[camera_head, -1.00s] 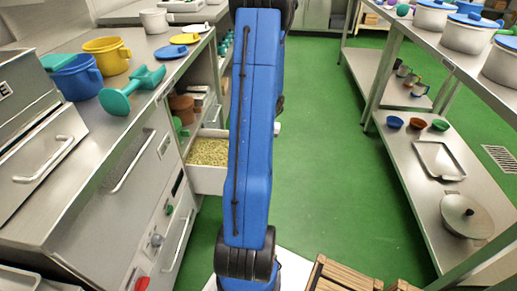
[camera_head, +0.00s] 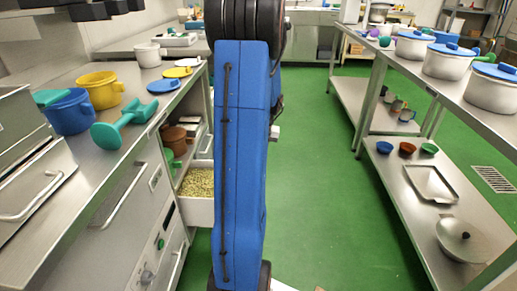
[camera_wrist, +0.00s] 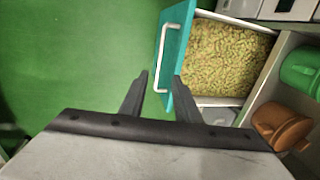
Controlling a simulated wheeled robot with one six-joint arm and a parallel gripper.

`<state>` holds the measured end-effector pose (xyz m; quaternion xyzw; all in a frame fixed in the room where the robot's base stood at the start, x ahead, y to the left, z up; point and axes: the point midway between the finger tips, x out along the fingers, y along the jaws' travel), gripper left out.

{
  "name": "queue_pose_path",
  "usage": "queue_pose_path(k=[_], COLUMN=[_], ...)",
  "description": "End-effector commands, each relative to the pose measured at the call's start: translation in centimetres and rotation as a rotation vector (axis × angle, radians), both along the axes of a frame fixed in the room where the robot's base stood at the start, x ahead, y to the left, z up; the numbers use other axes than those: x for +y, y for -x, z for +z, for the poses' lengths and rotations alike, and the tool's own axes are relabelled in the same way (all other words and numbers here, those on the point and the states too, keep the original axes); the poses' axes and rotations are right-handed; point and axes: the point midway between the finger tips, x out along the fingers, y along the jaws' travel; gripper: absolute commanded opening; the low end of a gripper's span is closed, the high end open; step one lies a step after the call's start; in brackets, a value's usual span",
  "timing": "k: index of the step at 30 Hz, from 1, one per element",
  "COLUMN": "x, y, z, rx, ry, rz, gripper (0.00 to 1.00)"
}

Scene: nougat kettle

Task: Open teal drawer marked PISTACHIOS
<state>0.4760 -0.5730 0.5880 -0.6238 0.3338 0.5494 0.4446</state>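The teal-fronted drawer (camera_wrist: 178,40) stands pulled out in the wrist view, with a pale bar handle (camera_wrist: 162,58) on its front. It is filled with greenish-yellow pistachios (camera_wrist: 228,58); any label on the front is not readable. In the head view the drawer's white side (camera_head: 198,212) shows out from the left counter, its front hidden behind my blue arm. My gripper (camera_wrist: 161,76) is open, its two dark fingers apart by the lower end of the handle and front. The handle overlaps the gap between them; contact cannot be told.
The left counter (camera_head: 128,165) carries cups, lids and a teal tool (camera_head: 128,122). Brown (camera_wrist: 281,126) and green (camera_wrist: 302,70) vessels stand on a shelf beside the drawer. A steel rack (camera_head: 440,195) with pots lines the right. Green floor (camera_head: 325,190) lies clear between.

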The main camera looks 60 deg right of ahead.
Motion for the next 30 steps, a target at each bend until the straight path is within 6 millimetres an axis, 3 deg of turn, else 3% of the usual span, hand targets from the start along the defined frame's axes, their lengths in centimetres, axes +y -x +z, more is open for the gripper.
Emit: queue_pose_path(k=[3, 9, 30], x=[-0.1, -0.2, -0.2], y=[0.4, 0.7, 0.7], z=[1.9, 3.7, 4.0], rx=[0.000, 0.000, 0.000], ry=[0.001, -0.001, -0.001], rz=[0.001, 0.000, 0.001], gripper=[0.29, 0.29, 0.29])
